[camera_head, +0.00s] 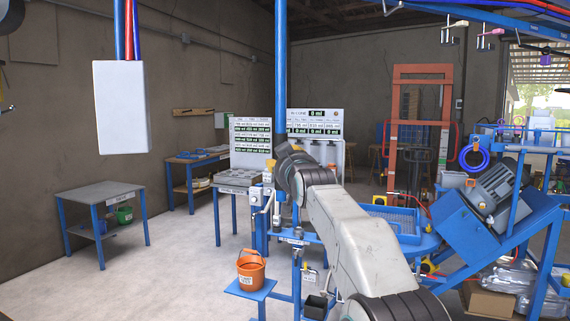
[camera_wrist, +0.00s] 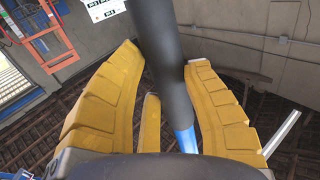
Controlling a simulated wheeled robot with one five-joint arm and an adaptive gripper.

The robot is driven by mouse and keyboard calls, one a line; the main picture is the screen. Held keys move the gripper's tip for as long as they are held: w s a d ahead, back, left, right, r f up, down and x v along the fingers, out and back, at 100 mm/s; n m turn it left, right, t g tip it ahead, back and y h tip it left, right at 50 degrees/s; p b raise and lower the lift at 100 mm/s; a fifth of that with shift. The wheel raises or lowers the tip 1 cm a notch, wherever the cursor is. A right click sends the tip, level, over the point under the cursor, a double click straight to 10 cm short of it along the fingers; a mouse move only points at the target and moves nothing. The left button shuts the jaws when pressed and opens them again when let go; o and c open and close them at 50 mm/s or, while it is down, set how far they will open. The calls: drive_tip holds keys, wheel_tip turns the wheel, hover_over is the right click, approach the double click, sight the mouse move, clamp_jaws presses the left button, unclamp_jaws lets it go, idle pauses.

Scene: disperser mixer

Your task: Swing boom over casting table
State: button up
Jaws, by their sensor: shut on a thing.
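My gripper (camera_wrist: 164,62) has its yellow fingers closed around a thick black handle (camera_wrist: 153,25) in the wrist view. A blue bar (camera_wrist: 185,138) continues from the handle's lower end. This looks like part of the boom, but how it joins the boom is hidden. In the head view my arm reaches forward to a tall blue post (camera_head: 281,70), and the arm's end mostly hides the grip. A grey-topped table with blue legs (camera_head: 98,192) stands at the left. Its label is too small to read, so I cannot tell whether it is the casting table.
A white box (camera_head: 121,107) hangs on blue and red lines at the upper left. An orange bucket (camera_head: 250,270) stands on a blue shelf near the post. A tilted blue frame with a motor (camera_head: 494,190) is at the right. Pale floor is clear at the left.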

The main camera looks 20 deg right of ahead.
drive_tip(key=shift+r, duration=0.25)
drive_tip(key=o, duration=1)
drive_tip(key=shift+d, duration=0.15)
drive_tip(key=o, duration=0.3)
drive_tip(key=shift+f, duration=0.2)
drive_tip(key=shift+s+a, duration=0.15)
drive_tip(key=shift+s, duration=1.85)
drive_tip(key=shift+s+a, duration=0.2)
drive_tip(key=shift+s, duration=1.8)
drive_tip(key=shift+s+a, duration=0.15)
drive_tip(key=shift+s, duration=1.85)
